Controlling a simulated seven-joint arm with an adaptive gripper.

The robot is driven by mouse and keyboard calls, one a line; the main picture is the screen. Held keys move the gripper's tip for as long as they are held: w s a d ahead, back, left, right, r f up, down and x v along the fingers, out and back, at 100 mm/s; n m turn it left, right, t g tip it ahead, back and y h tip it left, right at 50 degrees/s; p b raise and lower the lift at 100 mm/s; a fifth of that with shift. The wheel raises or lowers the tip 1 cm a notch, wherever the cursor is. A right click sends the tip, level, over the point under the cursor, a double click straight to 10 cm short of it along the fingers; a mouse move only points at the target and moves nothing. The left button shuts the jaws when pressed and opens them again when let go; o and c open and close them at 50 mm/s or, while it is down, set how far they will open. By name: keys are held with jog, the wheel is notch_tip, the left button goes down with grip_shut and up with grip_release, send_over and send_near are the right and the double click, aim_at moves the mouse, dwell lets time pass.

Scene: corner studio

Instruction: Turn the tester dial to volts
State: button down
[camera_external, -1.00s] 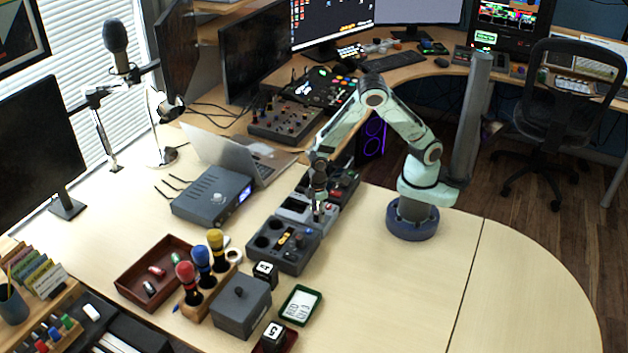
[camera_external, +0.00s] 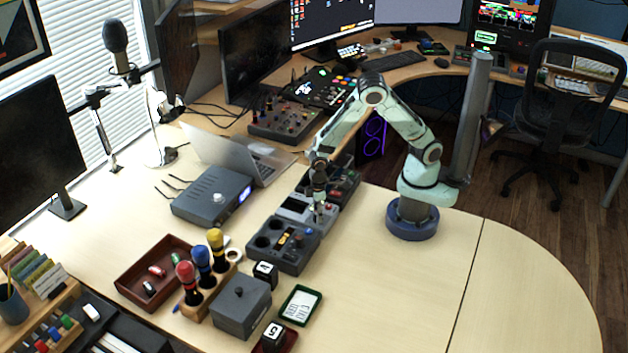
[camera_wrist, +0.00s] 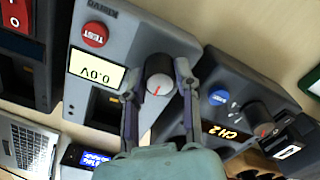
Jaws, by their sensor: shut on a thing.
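The tester is a grey box (camera_wrist: 125,35) with a red TEST button (camera_wrist: 95,34) and a lit display (camera_wrist: 96,70) that reads 0.0V, upside down in the wrist view. Its dial (camera_wrist: 159,86) is a grey knob with a red pointer line. My gripper (camera_wrist: 160,75) has one finger on each side of the dial and is shut on it. In the external view my gripper (camera_external: 319,211) reaches down onto the tester (camera_external: 295,205) in the row of grey units. The dial is too small to read there.
A grey unit (camera_wrist: 225,75) with a blue button, a CH2 display and another knob stands close beside the tester. A dark unit with a red switch (camera_wrist: 20,48) is on the other side. A laptop (camera_external: 222,152) and grey box (camera_external: 212,195) stand left of the row.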

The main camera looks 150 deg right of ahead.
jog(key=c, duration=0.8)
grip_release()
notch_tip(320, 180, up, 12)
